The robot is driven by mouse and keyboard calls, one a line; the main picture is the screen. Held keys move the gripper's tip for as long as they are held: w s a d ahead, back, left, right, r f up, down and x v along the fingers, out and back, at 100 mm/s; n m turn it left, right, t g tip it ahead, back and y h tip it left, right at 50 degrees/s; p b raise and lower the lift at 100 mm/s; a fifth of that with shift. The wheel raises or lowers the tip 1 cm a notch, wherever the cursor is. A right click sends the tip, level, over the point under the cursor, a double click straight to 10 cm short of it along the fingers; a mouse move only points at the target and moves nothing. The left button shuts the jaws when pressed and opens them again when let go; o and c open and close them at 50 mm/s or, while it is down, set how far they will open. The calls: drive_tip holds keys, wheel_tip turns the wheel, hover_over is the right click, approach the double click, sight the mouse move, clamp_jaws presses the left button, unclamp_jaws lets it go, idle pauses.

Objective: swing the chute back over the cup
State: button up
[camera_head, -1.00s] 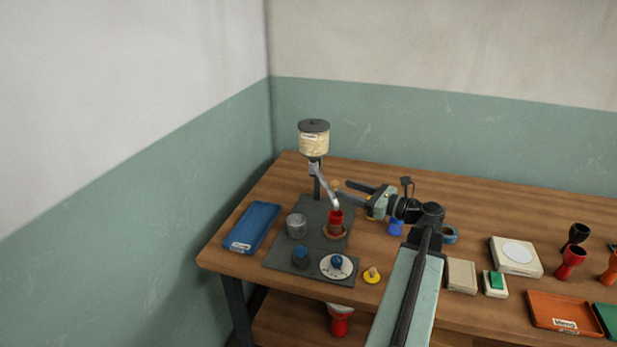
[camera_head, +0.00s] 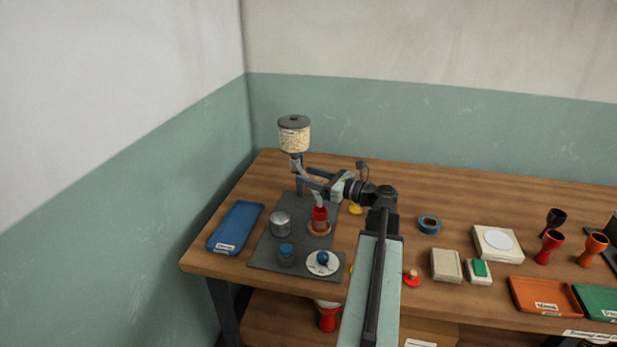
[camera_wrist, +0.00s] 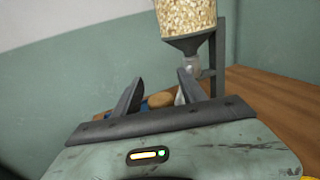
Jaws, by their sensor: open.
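The grey metal chute (camera_head: 320,201) slopes from under the hopper (camera_head: 294,136) down to just above a red cup-shaped piece (camera_head: 319,215). That piece stands in a brown ring on the dark base plate (camera_head: 262,258). A grey metal cup (camera_head: 280,222) stands to its left, with no chute over it. My gripper (camera_head: 306,176) is open and empty, its fingers beside the chute's upper half. In the wrist view my open fingers (camera_wrist: 158,90) point toward the hopper (camera_wrist: 187,18). The chute (camera_wrist: 191,70) shows there near the right finger, which partly hides it. Contact cannot be told.
A blue tray (camera_head: 236,228) lies left of the plate. A blue knob (camera_head: 286,254) and a white dial (camera_head: 322,264) are at the plate's front. Blue tape (camera_head: 429,224), pale blocks (camera_head: 445,266) and goblet drums (camera_head: 550,246) stand to the right. The wall is close behind.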

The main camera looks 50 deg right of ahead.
clamp_jaws()
idle(1.3)
